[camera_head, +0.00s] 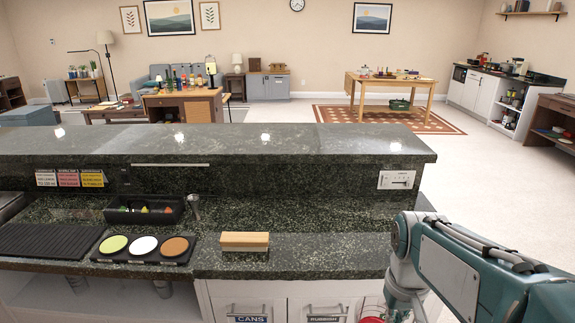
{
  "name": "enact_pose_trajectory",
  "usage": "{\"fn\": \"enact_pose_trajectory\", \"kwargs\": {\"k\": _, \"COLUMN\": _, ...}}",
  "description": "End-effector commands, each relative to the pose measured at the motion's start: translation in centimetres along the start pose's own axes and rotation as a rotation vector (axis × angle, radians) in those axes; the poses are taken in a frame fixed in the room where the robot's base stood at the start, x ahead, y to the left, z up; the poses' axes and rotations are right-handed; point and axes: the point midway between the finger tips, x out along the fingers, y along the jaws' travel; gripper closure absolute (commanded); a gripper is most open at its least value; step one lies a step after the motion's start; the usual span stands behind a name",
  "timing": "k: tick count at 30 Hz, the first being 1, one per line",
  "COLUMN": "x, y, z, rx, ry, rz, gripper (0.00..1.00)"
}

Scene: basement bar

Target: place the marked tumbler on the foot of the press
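I cannot pick out a marked tumbler or a press in this view. Several coloured bottles (183,78) stand on a wooden cabinet (183,107) across the room, too small to tell whether a tumbler is among them. Small items stand on the far wooden table (402,80), also too small to name. My arm rises at the right and bends down past the counter's right end. My gripper is not in view.
A dark stone bar counter (330,258) with a raised ledge (300,143) crosses ahead. On it are a black caddy (120,211), a tray of three discs (143,246) and a wooden block (245,241). Open floor (480,180) lies to the right. A white kitchen unit (478,90) stands far right.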

Motion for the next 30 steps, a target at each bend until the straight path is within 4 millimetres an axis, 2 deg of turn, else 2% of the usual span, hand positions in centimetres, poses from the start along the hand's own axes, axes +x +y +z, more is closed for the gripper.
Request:
{"fn": "enact_pose_trajectory", "kwargs": {"k": 8, "x": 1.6, "y": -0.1, "z": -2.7, "rx": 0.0, "ry": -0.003, "rz": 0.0, "gripper": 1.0}}
{"fn": "enact_pose_trajectory", "kwargs": {"k": 14, "x": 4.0, "y": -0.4, "z": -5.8, "rx": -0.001, "ry": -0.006, "rz": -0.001, "gripper": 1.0}}
{"fn": "enact_pose_trajectory", "kwargs": {"k": 23, "x": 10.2, "y": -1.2, "z": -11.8, "rx": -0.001, "ry": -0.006, "rz": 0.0, "gripper": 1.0}}
{"fn": "enact_pose_trajectory", "kwargs": {"k": 30, "x": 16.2, "y": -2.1, "z": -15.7, "rx": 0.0, "ry": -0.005, "rz": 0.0, "gripper": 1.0}}
